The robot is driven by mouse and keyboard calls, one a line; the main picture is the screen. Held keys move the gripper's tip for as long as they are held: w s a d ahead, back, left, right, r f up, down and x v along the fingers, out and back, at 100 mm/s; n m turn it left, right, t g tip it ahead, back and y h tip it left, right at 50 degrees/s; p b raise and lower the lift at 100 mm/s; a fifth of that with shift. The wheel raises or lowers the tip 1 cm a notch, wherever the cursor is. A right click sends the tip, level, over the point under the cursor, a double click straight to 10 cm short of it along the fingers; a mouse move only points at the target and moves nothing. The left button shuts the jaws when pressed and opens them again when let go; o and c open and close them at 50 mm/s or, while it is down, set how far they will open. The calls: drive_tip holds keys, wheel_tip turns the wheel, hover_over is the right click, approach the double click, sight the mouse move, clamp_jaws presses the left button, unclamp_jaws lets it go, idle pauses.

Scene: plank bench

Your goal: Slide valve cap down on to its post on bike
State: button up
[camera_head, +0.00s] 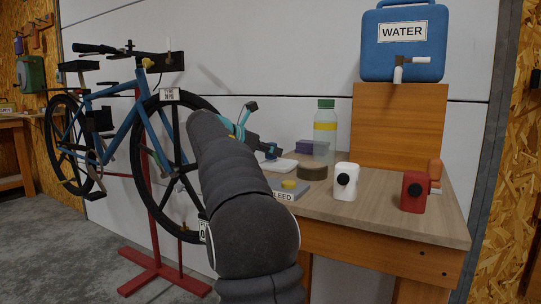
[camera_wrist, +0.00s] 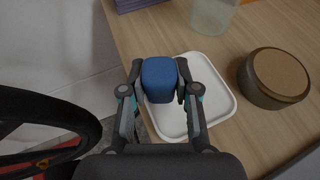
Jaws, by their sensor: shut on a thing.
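My gripper (camera_wrist: 160,85) is shut on a blue rounded piece (camera_wrist: 160,75), which I take to be the valve cap. It is held over the white tray (camera_wrist: 205,60) on the bench; I cannot tell whether it touches the tray. In the head view the blue piece (camera_head: 271,153) shows small at the fingertips, beyond my arm. The blue bike (camera_head: 118,130) stands at the left on a red stand. Its near wheel (camera_head: 150,103) is partly hidden by my arm. I cannot make out the valve post clearly.
On the bench are a brown round tin (camera_wrist: 275,77), a clear bottle (camera_head: 325,135), a purple block (camera_head: 304,146), a white box (camera_head: 346,181) and a red box (camera_head: 414,191). The bike's black tyre (camera_wrist: 45,110) is at left in the wrist view.

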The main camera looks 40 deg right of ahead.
drive_tip(key=shift+f, duration=0.3)
drive_tip(key=shift+f, duration=0.25)
drive_tip(key=o, duration=0.8)
drive_tip(key=shift+f+b, duration=0.15)
drive_tip(key=shift+b, duration=0.55)
drive_tip(key=p+v, duration=0.2)
drive_tip(key=v, duration=1.2)
drive_tip(key=shift+s, duration=0.1)
